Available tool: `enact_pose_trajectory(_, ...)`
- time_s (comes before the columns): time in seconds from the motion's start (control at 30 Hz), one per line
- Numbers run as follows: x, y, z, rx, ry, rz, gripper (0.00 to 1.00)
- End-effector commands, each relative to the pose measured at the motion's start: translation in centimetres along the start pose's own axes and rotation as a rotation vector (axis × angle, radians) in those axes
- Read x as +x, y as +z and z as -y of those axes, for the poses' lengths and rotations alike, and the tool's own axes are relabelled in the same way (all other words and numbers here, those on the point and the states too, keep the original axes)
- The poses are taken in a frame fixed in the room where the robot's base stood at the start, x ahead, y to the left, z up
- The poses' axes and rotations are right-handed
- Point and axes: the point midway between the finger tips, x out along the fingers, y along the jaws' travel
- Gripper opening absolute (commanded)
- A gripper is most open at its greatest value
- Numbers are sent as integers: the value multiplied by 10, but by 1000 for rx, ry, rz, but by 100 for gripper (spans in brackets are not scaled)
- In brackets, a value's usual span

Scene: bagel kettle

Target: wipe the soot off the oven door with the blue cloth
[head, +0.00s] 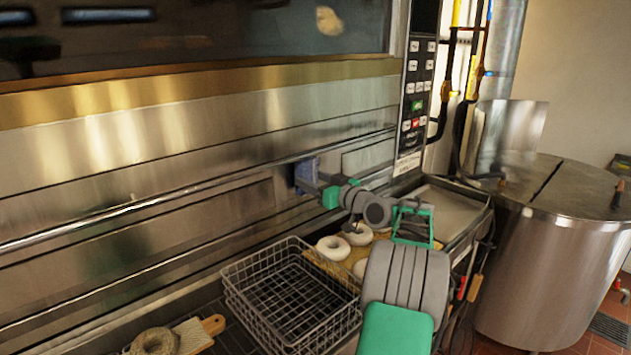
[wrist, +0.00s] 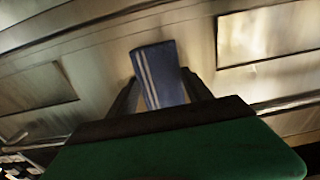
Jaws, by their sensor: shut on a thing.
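The blue cloth (head: 306,173) is in my gripper (head: 314,183), in front of the steel oven front near its long rail. In the wrist view the cloth (wrist: 160,72), with white stripes, stands up between the dark fingers of my gripper (wrist: 163,92), which are shut on it. Steel panels fill the view behind it. I cannot tell whether the cloth touches the steel. The oven front (head: 110,140) spans the left of the head view, with a dark window (head: 220,35) above a gold strip. I cannot make out a clear soot patch; brown streaks on the steel may be reflections.
An empty-looking wire basket (head: 288,290) stands below my arm, with pale rings (head: 333,248) beside it. A brown ring (head: 155,342) and a wooden paddle (head: 200,333) lie at bottom left. A control panel (head: 417,95) and a steel kettle (head: 550,260) are at right.

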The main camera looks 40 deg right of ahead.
Motion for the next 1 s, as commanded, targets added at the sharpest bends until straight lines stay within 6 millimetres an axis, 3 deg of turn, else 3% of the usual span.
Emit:
enact_pose_trajectory(0.63,11,0,-2,0,0,0,26)
enact_pose_trajectory(1.0,9,-1,-35,0,0,0,26)
